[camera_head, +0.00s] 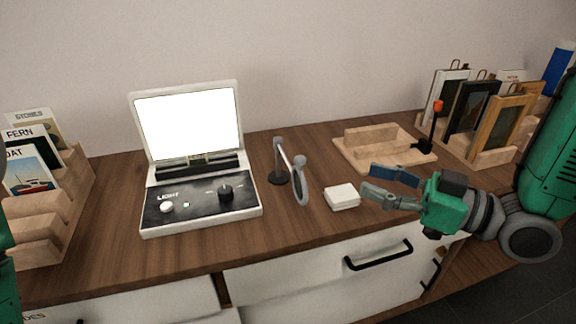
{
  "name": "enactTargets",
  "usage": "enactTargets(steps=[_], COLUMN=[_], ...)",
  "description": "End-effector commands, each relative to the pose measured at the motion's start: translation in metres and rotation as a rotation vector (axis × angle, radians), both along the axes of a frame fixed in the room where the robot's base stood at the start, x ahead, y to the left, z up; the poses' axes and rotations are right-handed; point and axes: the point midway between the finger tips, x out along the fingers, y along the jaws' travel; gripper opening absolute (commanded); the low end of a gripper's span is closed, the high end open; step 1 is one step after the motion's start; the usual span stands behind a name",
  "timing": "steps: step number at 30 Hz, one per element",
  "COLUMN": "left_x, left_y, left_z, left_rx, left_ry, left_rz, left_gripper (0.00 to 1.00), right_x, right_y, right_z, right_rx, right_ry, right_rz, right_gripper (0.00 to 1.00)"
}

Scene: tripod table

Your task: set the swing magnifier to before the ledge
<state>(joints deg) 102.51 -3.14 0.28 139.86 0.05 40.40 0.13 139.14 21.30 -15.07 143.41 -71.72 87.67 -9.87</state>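The swing magnifier (300,182) stands on the wooden table to the right of the light box. Its round grey-rimmed lens is at the front end of a short arm from a dark-based post (279,164), swung out away from the light box. The black ledge (197,164) runs along the foot of the bright upright panel; nothing covers it. My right gripper (369,180) is to the right of the magnifier, apart from it, beyond a small white block. Its fingers are spread and hold nothing. My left gripper does not show.
The light box (202,207) has a black panel with knobs. A white block (342,196) lies between magnifier and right gripper. A wooden tray (384,148) and racked frames (494,124) stand at right, a card rack (45,213) at left. Table in front of the magnifier is clear.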

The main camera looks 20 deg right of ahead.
Motion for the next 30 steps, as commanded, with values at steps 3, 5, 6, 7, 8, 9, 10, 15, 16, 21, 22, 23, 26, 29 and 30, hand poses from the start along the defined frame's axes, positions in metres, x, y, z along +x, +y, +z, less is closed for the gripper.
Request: enactTargets(steps=[3,5,6,7,8,9,10,15,16,21,22,23,26,29,30], left_x=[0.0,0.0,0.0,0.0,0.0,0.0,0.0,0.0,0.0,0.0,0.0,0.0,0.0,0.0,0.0], left_y=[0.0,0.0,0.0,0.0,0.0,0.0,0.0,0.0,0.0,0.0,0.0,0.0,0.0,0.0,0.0], left_z=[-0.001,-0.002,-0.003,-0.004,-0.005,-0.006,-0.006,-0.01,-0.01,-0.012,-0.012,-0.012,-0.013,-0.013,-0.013], left_rx=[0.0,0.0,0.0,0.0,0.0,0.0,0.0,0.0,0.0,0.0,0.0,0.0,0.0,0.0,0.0], left_ry=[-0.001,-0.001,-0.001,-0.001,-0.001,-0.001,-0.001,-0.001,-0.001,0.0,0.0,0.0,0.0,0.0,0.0], left_rz=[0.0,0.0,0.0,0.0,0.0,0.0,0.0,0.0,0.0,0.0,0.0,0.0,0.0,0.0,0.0], left_gripper=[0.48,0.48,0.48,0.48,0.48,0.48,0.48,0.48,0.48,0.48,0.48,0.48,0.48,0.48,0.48], right_x=[0.009,0.016,0.022,0.026,0.031,0.036,0.041,0.065,0.069,0.085,0.086,0.088,0.091,0.092,0.092], right_y=[0.011,0.018,0.024,0.029,0.033,0.04,0.045,0.07,0.074,0.09,0.092,0.094,0.097,0.098,0.098], right_z=[0.0,0.0,-0.001,-0.001,-0.001,-0.001,-0.001,-0.002,-0.001,-0.001,-0.001,-0.001,-0.001,-0.001,-0.001], right_rx=[-0.002,-0.001,-0.003,-0.003,-0.004,-0.001,-0.002,-0.003,-0.002,-0.002,-0.002,-0.001,-0.001,-0.001,-0.001], right_ry=[-0.002,-0.001,0.0,0.0,-0.001,0.0,0.001,0.001,0.001,0.003,0.003,0.004,0.004,0.004,0.004], right_rz=[0.005,0.005,0.006,0.005,0.006,0.006,0.005,0.004,0.004,0.002,0.002,0.002,0.001,0.0,0.0], right_gripper=[0.37,0.37,0.37,0.37,0.37,0.37,0.37,0.37,0.37,0.37,0.37,0.37,0.37,0.37,0.37])
